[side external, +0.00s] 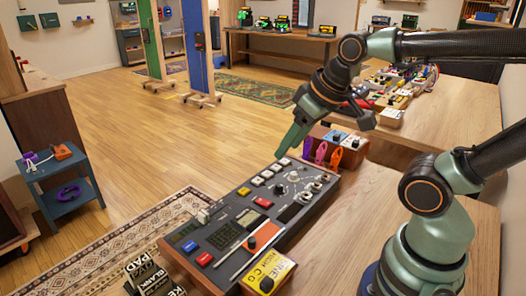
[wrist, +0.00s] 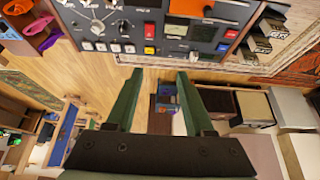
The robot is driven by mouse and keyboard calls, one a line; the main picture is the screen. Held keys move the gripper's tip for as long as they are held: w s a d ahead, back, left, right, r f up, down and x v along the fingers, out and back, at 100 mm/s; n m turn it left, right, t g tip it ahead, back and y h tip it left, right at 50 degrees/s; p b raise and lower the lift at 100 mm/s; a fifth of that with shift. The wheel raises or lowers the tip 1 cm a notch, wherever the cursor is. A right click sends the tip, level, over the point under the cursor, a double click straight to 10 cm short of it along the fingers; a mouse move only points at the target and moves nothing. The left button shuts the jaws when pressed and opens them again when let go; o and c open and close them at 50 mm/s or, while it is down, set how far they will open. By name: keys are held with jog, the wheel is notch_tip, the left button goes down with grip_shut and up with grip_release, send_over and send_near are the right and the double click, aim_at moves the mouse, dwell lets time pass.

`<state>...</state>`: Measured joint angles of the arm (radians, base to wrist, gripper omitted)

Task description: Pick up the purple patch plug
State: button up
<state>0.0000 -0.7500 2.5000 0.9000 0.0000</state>
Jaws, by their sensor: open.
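My gripper (side external: 281,152) is open and empty, tilted downward above the far left edge of the console, to the left of the plugs. In the wrist view its two fingers (wrist: 160,76) are spread with nothing between them.
The dark console (side external: 225,212) with knobs, switches and buttons lies below my gripper. A yellow pedal (side external: 268,278) is at its near end. Small boxes with knobs (side external: 346,143) stand behind the plugs. A blue cart (side external: 68,178) with purple and orange items stands at the left.

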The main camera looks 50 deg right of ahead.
jog(key=shift+o, duration=0.9)
